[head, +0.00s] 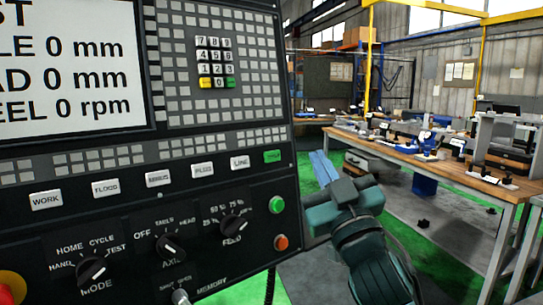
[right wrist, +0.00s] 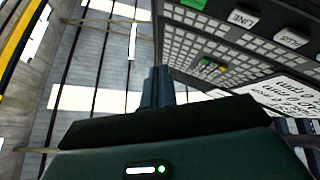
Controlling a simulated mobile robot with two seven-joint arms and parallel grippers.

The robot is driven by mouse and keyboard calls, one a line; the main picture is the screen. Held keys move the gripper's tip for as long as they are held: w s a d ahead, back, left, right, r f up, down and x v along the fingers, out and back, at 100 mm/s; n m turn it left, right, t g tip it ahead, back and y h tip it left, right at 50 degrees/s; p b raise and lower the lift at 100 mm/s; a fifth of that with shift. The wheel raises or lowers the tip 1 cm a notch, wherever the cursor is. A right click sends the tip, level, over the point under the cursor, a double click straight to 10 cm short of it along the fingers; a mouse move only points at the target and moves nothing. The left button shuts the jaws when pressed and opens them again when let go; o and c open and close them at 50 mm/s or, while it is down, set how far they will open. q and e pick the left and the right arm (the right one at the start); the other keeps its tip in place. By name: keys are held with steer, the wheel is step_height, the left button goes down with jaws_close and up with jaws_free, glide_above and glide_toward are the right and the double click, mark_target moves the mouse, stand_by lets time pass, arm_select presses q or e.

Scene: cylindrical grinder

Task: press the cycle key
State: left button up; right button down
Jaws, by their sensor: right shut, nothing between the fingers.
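The control panel (head: 215,125) fills the left of the head view. A green key (head: 272,156) with a small label, too blurred to read surely, ends the row of white keys and looks like the cycle key. It also shows at the top of the right wrist view (right wrist: 194,4). My right gripper (head: 322,166) is shut and empty, to the right of the panel's edge and apart from the green key in the picture. Its fingers (right wrist: 158,86) point up in the right wrist view, with the panel to their right. My left gripper is not in view.
White keys such as LINE (head: 239,162) and PLUS (head: 203,169) sit beside the green key. A round green button (head: 277,204), an orange-red button (head: 281,242) and rotary knobs (head: 93,267) are below. A workbench (head: 430,165) stands at the right. Open floor lies between.

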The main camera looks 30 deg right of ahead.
mark_target(272, 156)
steer(key=shift+w+a+f+b, duration=0.2)
steer(key=shift+w+f+b, duration=0.1)
steer(key=shift+w, duration=1.15)
steer(key=shift+w+a+f+b, duration=0.25)
steer(key=shift+w, duration=1.2)
steer(key=shift+w+a+f+b, duration=0.2)
steer(key=shift+w+f+b, duration=0.1)
steer(key=shift+w, duration=1.15)
steer(key=shift+w, duration=0.15)
steer(key=shift+w, duration=0.25)
steer(key=shift+w+a+f, duration=0.1)
steer(key=shift+w+f, duration=0.05)
steer(key=shift+w, duration=0.25)
steer(key=shift+s, duration=0.8)
